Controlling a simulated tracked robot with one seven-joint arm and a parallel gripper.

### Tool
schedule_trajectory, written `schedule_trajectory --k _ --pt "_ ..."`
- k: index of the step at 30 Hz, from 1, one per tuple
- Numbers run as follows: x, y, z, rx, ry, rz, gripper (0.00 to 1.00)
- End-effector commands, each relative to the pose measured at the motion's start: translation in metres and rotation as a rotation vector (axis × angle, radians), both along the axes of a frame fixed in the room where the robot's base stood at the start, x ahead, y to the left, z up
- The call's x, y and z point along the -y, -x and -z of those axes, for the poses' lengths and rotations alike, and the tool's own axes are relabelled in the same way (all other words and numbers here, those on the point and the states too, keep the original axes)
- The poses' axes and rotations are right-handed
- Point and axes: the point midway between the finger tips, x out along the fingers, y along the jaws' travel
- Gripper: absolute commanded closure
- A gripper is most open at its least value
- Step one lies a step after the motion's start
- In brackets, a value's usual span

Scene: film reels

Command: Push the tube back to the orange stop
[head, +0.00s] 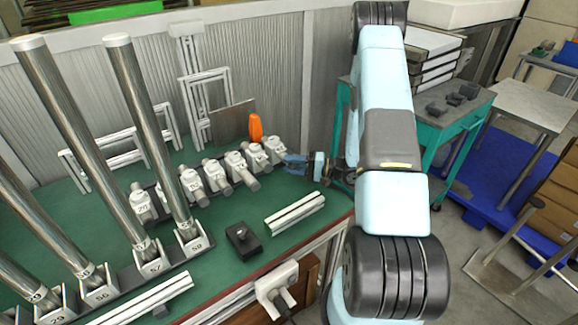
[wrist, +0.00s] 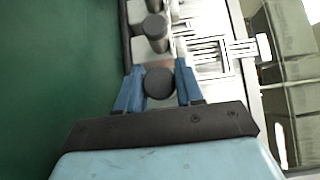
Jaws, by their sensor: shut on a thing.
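A row of white numbered holders (head: 217,177) with short grey tubes in them runs across the green table. The orange stop (head: 255,127) stands upright behind the right end of the row. My gripper (head: 288,160) is at the rightmost holder (head: 273,149). In the wrist view, my gripper (wrist: 159,82) has its two blue fingers on either side of the dark round end of a tube (wrist: 160,84), shut on it. The fingers hide most of this tube in the head view. The orange stop cannot be made out in the wrist view.
Long steel tubes (head: 150,130) stand slanted in a front rack at left. A black block (head: 243,239) and a pale slotted rail (head: 295,213) lie in front of the row. A neighbouring tube (wrist: 155,27) is close beyond the fingers. White frames stand behind.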

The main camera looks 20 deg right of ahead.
Motion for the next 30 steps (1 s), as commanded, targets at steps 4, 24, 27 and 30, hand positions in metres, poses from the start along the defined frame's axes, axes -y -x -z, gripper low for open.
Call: schedule_trajectory --k 4,24,27,30 --pt "0.000 0.001 0.002 -0.005 0.002 -0.001 1.00" --pt "-0.016 -0.042 0.004 -0.010 0.003 -0.002 1.00" --pt "-0.016 -0.042 0.004 -0.010 0.003 -0.003 1.00" --pt "-0.016 -0.042 0.004 -0.010 0.003 -0.003 0.58"
